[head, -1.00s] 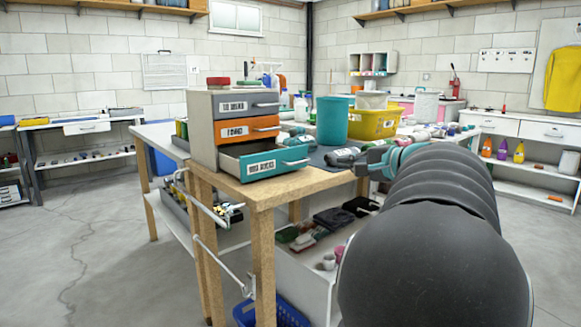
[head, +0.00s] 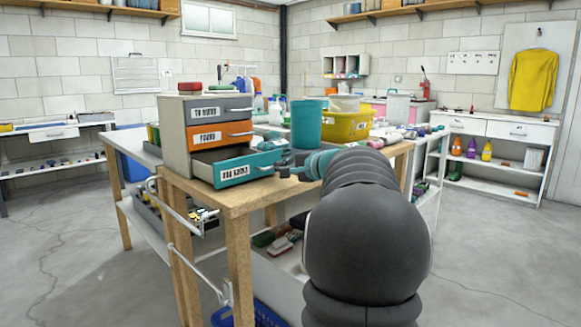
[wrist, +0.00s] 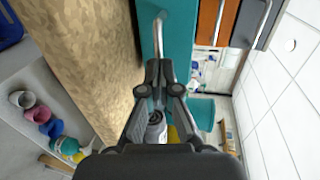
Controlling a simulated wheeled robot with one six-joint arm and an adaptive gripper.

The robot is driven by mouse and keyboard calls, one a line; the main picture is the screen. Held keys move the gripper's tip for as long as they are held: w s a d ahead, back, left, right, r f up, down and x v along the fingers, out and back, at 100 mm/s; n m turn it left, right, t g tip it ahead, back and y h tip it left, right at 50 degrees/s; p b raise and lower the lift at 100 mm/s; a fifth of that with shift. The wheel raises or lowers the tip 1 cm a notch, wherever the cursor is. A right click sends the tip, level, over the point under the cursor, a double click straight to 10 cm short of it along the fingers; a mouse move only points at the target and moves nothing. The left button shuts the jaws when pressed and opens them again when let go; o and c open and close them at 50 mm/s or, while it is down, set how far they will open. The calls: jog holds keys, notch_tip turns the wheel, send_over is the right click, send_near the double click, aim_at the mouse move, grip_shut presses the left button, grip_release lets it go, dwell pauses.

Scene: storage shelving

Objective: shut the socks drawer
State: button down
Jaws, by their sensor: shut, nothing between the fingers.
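A small drawer unit (head: 172,130) stands on the wooden bench. Its bottom teal drawer (head: 232,171), with a label that seems to read "odd socks", is pulled part way out. The grey top drawer (head: 218,111) and orange middle drawer (head: 220,135) look shut. My gripper (head: 284,168) is at the right end of the teal drawer's front, its fingers together and empty. In the wrist view, the gripper (wrist: 162,68) is right by the metal handle (wrist: 158,35) on the teal front (wrist: 179,45). I cannot tell whether it touches.
A teal bin (head: 307,123) and a yellow tub (head: 346,126) stand behind my gripper on the bench (head: 215,198). Bottles and other small items lie near them. A lower shelf and a blue basket (head: 262,312) are under the bench. The floor to the left is clear.

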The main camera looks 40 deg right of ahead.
jog(key=shift+w, duration=0.15)
jog(key=r+x, duration=0.1)
jog(key=x, duration=0.3)
jog(key=r+p+x, duration=0.1)
jog(key=x, duration=0.8)
jog(key=shift+w+a+r, duration=0.15)
jog(key=shift+w+r, duration=0.15)
jog(key=shift+w, duration=0.3)
jog(key=shift+r, duration=0.1)
jog(key=shift+w, duration=0.1)
jog(key=b+v, duration=0.2)
jog(key=v, duration=1.2)
jog(key=shift+a, duration=0.1)
